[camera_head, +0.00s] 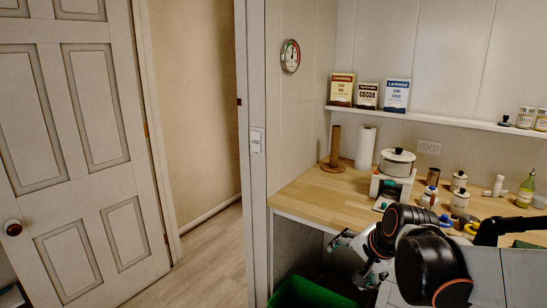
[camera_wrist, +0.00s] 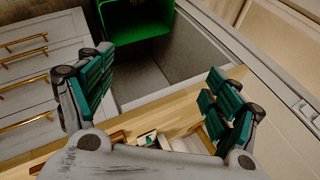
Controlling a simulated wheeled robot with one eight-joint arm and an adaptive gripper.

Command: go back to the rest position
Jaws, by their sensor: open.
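My gripper (camera_head: 352,247) is in front of the wooden counter's (camera_head: 322,197) front edge, at the lower middle right of the head view. In the wrist view my gripper (camera_wrist: 160,95) has its two teal-padded fingers spread wide apart, with nothing held between them. Past the fingers are an open space under the counter and a green bin (camera_wrist: 138,20). The counter's wooden edge (camera_wrist: 105,123) crosses the wrist view below the fingertips. My dark arm hides part of the counter's right side in the head view.
A white pot (camera_head: 397,163) sits on a small appliance on the counter. Several jars and bottles stand to its right. A paper roll (camera_head: 365,147) stands at the back. The green bin (camera_head: 312,292) is below. Drawers (camera_wrist: 35,75) flank the opening. Floor near the door (camera_head: 80,150) is clear.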

